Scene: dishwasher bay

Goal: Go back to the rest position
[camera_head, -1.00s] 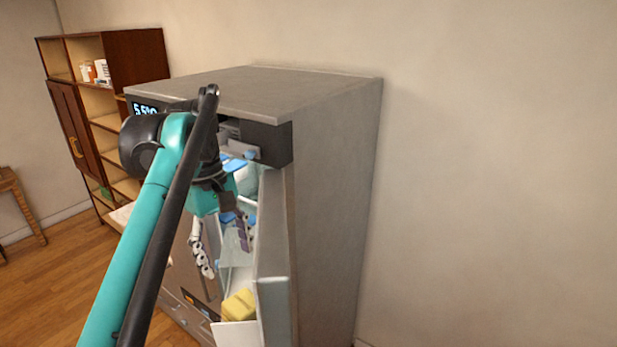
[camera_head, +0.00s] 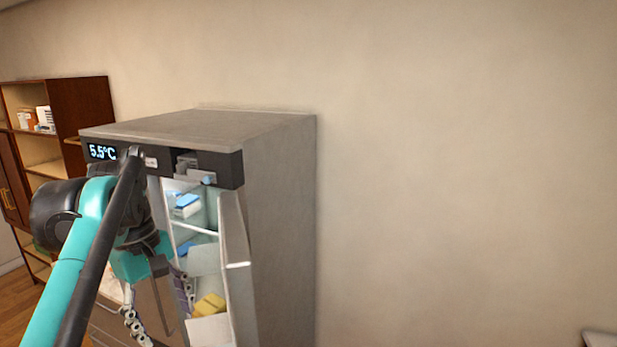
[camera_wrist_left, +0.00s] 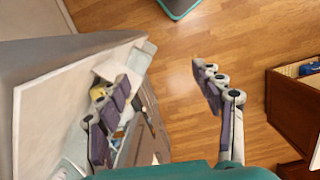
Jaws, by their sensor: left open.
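My left gripper (camera_head: 158,305) hangs in front of the open refrigerator (camera_head: 280,220). Its two jointed fingers are spread apart. In the left wrist view the left gripper (camera_wrist_left: 158,100) is open with nothing between its fingers; wood floor shows through the gap. One finger overlaps the refrigerator's open side in that view, and I cannot tell whether it touches. My teal left arm covers part of the refrigerator front. My right gripper is not in view.
The refrigerator door (camera_head: 236,265) stands open. Blue-and-white packs (camera_head: 187,206) sit on an inner shelf, and a yellow item (camera_head: 210,304) is lower down. A brown wooden cabinet (camera_head: 88,105) stands at the left. A pale surface edge (camera_head: 600,339) shows at bottom right.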

